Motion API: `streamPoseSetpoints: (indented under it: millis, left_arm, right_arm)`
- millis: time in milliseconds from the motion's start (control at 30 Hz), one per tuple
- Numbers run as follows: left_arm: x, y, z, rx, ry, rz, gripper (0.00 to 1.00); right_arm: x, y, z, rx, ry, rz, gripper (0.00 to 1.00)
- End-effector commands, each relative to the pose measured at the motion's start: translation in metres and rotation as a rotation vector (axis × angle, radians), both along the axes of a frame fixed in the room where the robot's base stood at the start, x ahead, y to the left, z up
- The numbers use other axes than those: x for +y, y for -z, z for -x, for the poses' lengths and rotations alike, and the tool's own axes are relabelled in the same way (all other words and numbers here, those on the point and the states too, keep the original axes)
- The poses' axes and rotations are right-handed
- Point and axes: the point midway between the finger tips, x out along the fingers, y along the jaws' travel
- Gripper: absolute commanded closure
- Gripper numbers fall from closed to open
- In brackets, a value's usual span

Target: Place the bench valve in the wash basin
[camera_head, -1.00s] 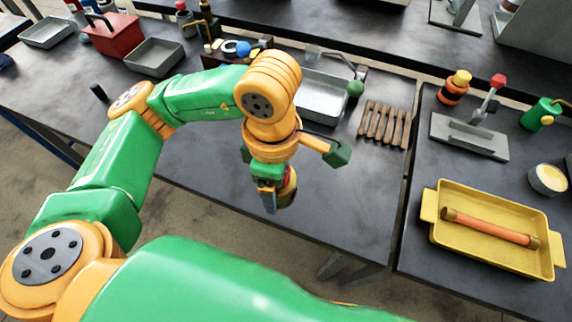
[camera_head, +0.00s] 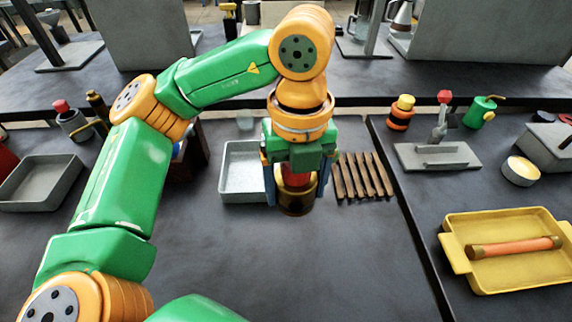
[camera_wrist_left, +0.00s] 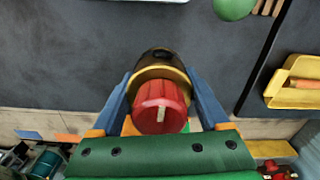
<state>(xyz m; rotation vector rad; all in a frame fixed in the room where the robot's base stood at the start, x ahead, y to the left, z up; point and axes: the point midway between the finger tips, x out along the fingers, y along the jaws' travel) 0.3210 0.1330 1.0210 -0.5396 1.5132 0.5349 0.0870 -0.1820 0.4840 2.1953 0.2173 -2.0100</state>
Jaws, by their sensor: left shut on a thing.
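My left gripper (camera_head: 297,186) is shut on the bench valve (camera_head: 296,203), which has a brass body and a red knob. In the left wrist view, the red knob (camera_wrist_left: 160,106) sits between the blue fingers of the gripper (camera_wrist_left: 160,78), with the dark brass end beyond it. The valve hangs upright over the dark bench. The wash basin (camera_head: 232,192), a grey metal tray, is just behind and left of the gripper, partly hidden by it. Its near rim (camera_wrist_left: 135,1) just shows at the top of the wrist view. My right gripper is not in view.
A slatted wooden rack (camera_head: 363,178) lies right of the basin. A yellow tray (camera_head: 480,282) with an orange tube stands on the right bench, past a gap. Another grey tray (camera_head: 40,183) is at left. The bench front is clear.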

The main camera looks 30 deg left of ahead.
Motion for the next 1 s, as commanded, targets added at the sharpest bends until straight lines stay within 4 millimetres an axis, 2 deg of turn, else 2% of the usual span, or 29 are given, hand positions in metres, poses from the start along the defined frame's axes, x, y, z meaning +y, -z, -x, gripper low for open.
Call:
streamPoseSetpoints:
  millis: [133,367,533,600,733,800,900,1000]
  left_arm:
    - [0.014,0.006,-0.015,0.005,-0.073,0.006,1.0]
    - [0.057,0.036,-0.061,0.005,-0.071,0.006,1.0]
    - [0.079,0.075,-0.085,0.005,-0.065,0.005,1.0]
    - [0.086,0.086,-0.091,0.005,-0.065,0.003,1.0]
    - [0.093,0.093,-0.099,0.004,-0.063,0.003,1.0]
    - [0.098,0.103,-0.102,0.006,-0.063,0.001,1.0]
    - [0.097,0.121,-0.101,0.004,-0.06,0.001,1.0]
    - [0.097,0.129,-0.102,0.001,-0.06,0.002,1.0]
  right_arm:
    - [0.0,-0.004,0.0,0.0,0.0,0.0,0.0]
    - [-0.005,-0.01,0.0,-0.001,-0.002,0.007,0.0]
    - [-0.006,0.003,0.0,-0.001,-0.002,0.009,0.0]
    - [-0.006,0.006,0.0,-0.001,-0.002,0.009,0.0]
    - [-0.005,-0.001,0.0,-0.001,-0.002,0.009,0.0]
    - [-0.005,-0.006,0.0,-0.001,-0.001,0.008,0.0]
    - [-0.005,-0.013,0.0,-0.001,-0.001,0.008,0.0]
    - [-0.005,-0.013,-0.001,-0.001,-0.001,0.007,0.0]
